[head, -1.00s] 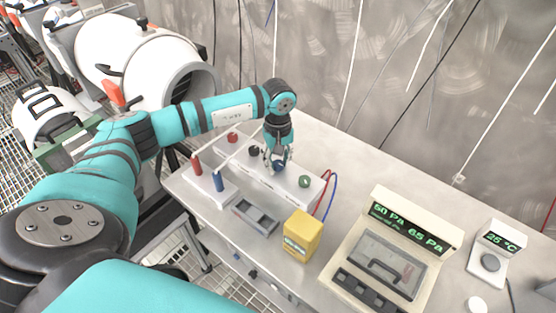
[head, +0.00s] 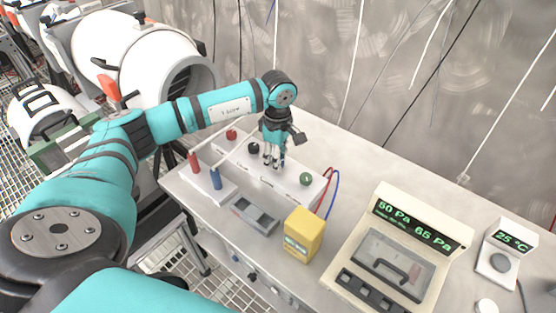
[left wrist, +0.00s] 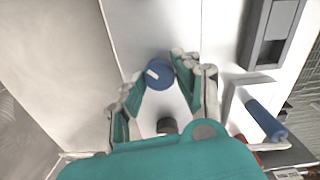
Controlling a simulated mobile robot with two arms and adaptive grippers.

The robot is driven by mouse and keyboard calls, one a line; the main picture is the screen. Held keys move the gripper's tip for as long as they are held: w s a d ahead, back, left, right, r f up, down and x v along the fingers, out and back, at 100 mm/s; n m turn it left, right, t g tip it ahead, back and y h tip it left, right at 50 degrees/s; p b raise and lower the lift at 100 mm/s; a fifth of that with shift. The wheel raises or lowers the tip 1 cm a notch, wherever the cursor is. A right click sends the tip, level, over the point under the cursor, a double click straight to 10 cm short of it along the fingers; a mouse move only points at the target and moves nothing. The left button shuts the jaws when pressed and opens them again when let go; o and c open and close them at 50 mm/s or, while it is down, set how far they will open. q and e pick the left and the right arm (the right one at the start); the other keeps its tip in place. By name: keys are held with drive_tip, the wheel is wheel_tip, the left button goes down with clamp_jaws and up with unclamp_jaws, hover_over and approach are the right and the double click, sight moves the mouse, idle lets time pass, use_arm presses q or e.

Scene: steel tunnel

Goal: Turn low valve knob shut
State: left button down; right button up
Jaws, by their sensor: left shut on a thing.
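A white valve panel (head: 295,190) on the bench carries a row of knobs: red (head: 231,134), black (head: 253,148), blue and green (head: 306,179). My left gripper (head: 273,163) reaches down over the panel between the black and green knobs. In the left wrist view my left gripper (left wrist: 150,85) has its fingers around the blue knob (left wrist: 159,73), shut on it; a pale mark shows on the knob's top. The gripper hides the blue knob in the head view. The black knob (left wrist: 167,126) also shows there, nearer the palm. No label tells which knob is the low one. My right gripper is not in view.
Red (head: 194,160) and blue (head: 216,180) upright handles stand on a small block in front of the panel. A grey tray (head: 254,215), a yellow meter (head: 302,238) and a pressure display (head: 414,235) reading 50 Pa and 65 Pa stand nearer. The bench behind the display is clear.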

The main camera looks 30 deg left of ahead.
use_arm(q)
drive_tip(key=n+b, duration=0.1)
drive_tip(key=n, duration=0.3)
drive_tip(key=shift+n, duration=0.3)
drive_tip(key=shift+r+n+b, duration=0.1)
drive_tip(key=shift+n+b, duration=0.2)
drive_tip(key=shift+n, duration=2)
drive_tip(key=c, duration=0.9)
unclamp_jaws()
drive_tip(key=shift+c, duration=0.2)
drive_tip(key=shift+r, duration=0.15)
wheel_tip(320, 180, up, 12)
